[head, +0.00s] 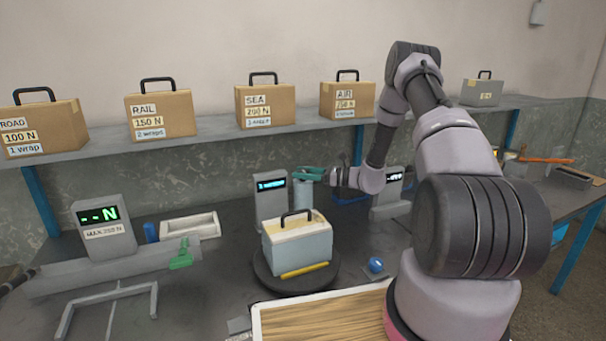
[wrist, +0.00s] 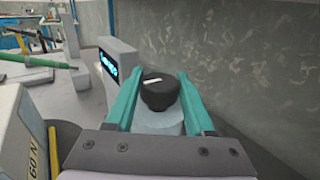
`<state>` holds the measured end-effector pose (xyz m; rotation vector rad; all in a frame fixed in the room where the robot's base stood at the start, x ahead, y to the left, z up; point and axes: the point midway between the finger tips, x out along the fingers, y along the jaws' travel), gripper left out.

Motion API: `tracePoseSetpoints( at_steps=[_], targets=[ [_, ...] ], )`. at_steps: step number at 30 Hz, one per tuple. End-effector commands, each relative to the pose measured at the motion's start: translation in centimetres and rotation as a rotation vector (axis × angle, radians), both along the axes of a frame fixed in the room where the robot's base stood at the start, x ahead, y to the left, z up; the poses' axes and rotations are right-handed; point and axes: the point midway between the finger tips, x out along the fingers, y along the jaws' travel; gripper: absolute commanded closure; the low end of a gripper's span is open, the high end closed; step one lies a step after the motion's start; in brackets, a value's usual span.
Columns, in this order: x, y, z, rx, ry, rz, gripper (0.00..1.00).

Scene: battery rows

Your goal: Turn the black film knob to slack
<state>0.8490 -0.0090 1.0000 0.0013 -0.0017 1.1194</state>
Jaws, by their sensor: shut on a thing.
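The black film knob (wrist: 159,92) sits on top of a pale blue-grey cylinder in the wrist view. A white mark shows on its top. My gripper (wrist: 157,88) has its two green fingers on either side of the knob, shut on it. In the head view my gripper (head: 309,174) is over the pale film roll (head: 303,194), behind the turntable; the knob itself is hidden there by the fingers. Beside the roll stands a grey post with a lit blue display (head: 271,184), too small to read surely.
A light blue case (head: 298,247) with a black handle stands on the dark round turntable (head: 279,284), close in front of my gripper. A yellow strip (head: 304,270) lies against its front. Boxes marked ROAD, RAIL, SEA and AIR stand on the shelf (head: 215,127) above.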

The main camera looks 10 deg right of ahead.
Motion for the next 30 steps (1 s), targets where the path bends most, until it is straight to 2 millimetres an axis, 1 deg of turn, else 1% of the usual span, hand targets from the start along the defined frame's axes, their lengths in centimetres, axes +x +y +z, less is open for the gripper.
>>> tracePoseSetpoints(
  at_steps=[5, 14, 15, 16, 17, 26, 30],
  targets=[
    [0.0, 0.0, 0.0, -0.001, -0.001, 0.071, 1.0],
    [0.0, 0.0, 0.0, -0.002, 0.001, 0.075, 1.0],
    [0.0, 0.0, 0.0, -0.002, 0.001, 0.075, 0.31],
    [0.0, 0.0, 0.0, -0.002, 0.001, 0.075, 0.19],
    [0.0, 0.0, 0.0, -0.002, 0.001, 0.075, 0.16],
    [0.0, -0.1, 0.0, -0.002, 0.001, 0.074, 0.16],
    [-0.4, -1.3, 0.0, -0.002, 0.001, 0.071, 0.16]
  ],
)
